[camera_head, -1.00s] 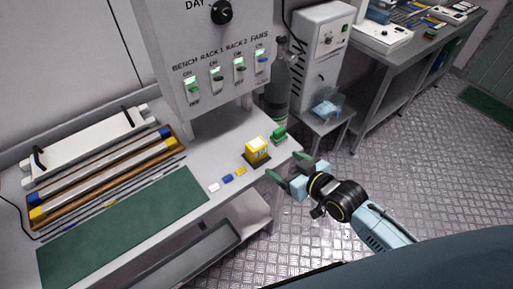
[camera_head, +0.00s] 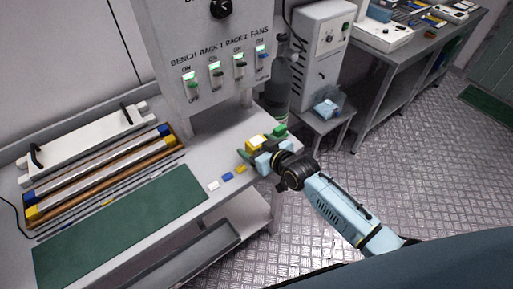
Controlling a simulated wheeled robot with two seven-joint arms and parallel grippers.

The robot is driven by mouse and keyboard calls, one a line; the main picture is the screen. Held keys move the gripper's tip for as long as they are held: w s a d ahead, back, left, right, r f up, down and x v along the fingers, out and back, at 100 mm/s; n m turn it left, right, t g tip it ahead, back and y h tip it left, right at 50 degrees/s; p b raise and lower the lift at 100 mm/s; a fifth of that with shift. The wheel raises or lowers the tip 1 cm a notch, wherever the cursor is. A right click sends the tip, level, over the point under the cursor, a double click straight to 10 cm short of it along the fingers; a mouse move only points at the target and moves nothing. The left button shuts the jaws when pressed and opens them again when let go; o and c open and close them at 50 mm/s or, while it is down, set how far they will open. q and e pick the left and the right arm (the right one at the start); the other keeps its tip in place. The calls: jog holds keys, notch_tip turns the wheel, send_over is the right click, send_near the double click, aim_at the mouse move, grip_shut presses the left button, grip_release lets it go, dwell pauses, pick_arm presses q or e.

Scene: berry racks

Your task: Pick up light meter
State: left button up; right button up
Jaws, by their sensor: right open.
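The light meter, which I take to be the small yellow box (camera_head: 256,141) with a pale top face, stands near the right end of the bench. My right gripper (camera_head: 254,154) is open, with its green fingertips at the box, one on its near left side and one at its right. The gripper and wrist hide the lower part of the box, and I cannot tell whether the fingers touch it. My left gripper is not in view.
A small green object (camera_head: 279,131) stands just behind the gripper. White, blue and yellow small blocks (camera_head: 227,176) lie left of it. A green mat (camera_head: 125,235) and a tray of tubes (camera_head: 100,172) fill the left bench. A switch panel (camera_head: 205,50) rises behind.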

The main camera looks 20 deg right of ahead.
jog(key=shift+w, duration=0.1)
jog(key=c, duration=1.1)
